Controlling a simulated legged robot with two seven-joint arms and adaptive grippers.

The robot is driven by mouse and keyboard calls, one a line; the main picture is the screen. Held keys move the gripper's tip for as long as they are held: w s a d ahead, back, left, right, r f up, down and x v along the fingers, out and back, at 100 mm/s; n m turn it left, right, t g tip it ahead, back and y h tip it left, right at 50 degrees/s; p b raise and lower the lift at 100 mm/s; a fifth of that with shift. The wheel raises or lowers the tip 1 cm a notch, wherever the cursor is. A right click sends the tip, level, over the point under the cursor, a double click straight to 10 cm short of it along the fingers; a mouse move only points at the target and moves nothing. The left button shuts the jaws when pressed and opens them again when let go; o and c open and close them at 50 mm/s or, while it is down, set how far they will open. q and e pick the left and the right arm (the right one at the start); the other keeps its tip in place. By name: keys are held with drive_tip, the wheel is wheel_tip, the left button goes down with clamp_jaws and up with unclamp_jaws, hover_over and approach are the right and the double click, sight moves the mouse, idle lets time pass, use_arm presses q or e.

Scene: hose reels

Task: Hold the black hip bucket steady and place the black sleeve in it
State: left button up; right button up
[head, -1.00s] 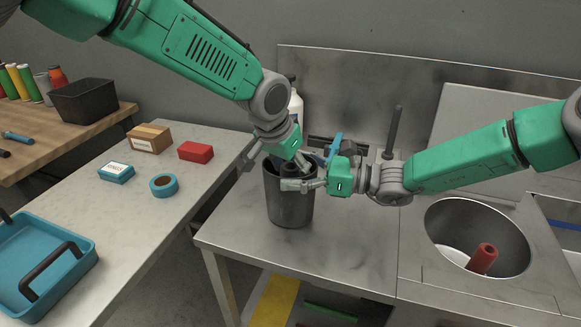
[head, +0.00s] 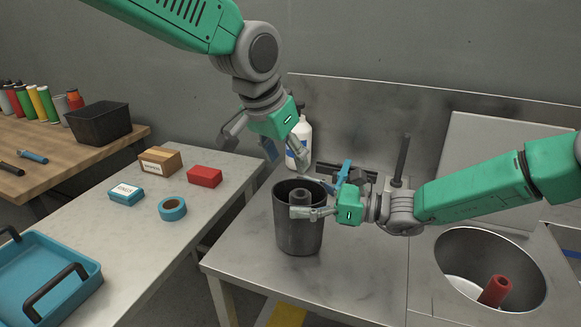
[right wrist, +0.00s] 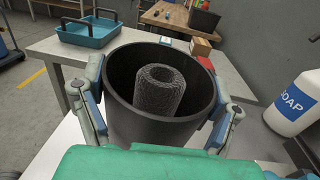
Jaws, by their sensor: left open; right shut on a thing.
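The black bucket (head: 298,238) stands upright on the steel counter; it also shows in the right wrist view (right wrist: 150,125). The black sleeve (head: 300,198) stands inside it, its hollow top end up. In the right wrist view the sleeve (right wrist: 159,90) has a mesh-like surface and sits well inside the rim. My right gripper (head: 312,203) is shut on the bucket, a finger on each side near the rim. My left gripper (head: 266,158) is open and empty, above and behind the bucket, apart from the sleeve. The sleeve's bottom end is hidden.
A white soap bottle (head: 301,142) stands behind the bucket. A sink basin (head: 460,285) holding a red sleeve (head: 496,291) is at the right. The side table carries blue tape (head: 172,209), a red box (head: 204,176) and a blue tray (head: 85,290). Counter space in front of the bucket is free.

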idle(0.3)
drive_tip(key=o, duration=1.2)
drive_tip(key=shift+c, duration=0.2)
